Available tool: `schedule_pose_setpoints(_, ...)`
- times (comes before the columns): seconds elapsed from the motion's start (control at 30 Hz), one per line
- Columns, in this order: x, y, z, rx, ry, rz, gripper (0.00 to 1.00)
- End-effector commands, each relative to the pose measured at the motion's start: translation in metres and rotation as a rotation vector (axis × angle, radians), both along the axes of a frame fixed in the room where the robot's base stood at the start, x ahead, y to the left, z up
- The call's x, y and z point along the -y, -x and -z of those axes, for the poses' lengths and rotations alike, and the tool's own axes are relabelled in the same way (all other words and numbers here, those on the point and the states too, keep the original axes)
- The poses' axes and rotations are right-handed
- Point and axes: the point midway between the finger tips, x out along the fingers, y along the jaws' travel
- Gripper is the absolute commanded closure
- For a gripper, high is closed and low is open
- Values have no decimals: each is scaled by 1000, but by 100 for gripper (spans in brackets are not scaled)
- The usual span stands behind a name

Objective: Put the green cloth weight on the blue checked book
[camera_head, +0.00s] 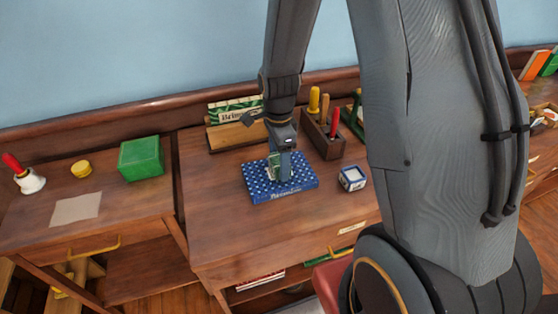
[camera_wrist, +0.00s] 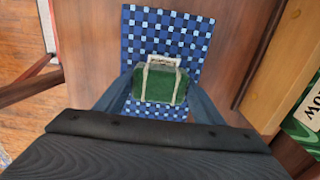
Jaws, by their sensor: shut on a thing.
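The blue checked book (camera_head: 302,183) lies flat on the middle desk top, and it also shows in the wrist view (camera_wrist: 150,22). The green cloth weight (camera_wrist: 162,86), a small cushion with pale straps, is between the fingers of my gripper (camera_wrist: 160,92). My gripper (camera_head: 282,172) is over the middle of the book and shut on the weight. In the head view the weight (camera_head: 274,166) is mostly hidden by the fingers. It is at or just above the book's surface; I cannot tell whether it touches.
A blue and white block (camera_head: 352,178) stands to the right of the book. Behind are a wooden tool holder (camera_head: 322,138) and a book rack (camera_head: 232,137). Desk front is clear.

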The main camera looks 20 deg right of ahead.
Motion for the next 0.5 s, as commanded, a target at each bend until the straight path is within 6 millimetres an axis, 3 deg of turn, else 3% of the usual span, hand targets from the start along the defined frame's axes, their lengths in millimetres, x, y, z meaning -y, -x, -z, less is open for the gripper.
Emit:
schedule_pose_setpoints(0.23,0,-1,3,1,0,0,77)
schedule_pose_setpoints(0.27,0,0,3,0,0,0,34)
schedule_pose_setpoints(0.37,0,0,3,0,0,0,19)
schedule_pose_setpoints(0.5,0,0,3,0,0,0,19)
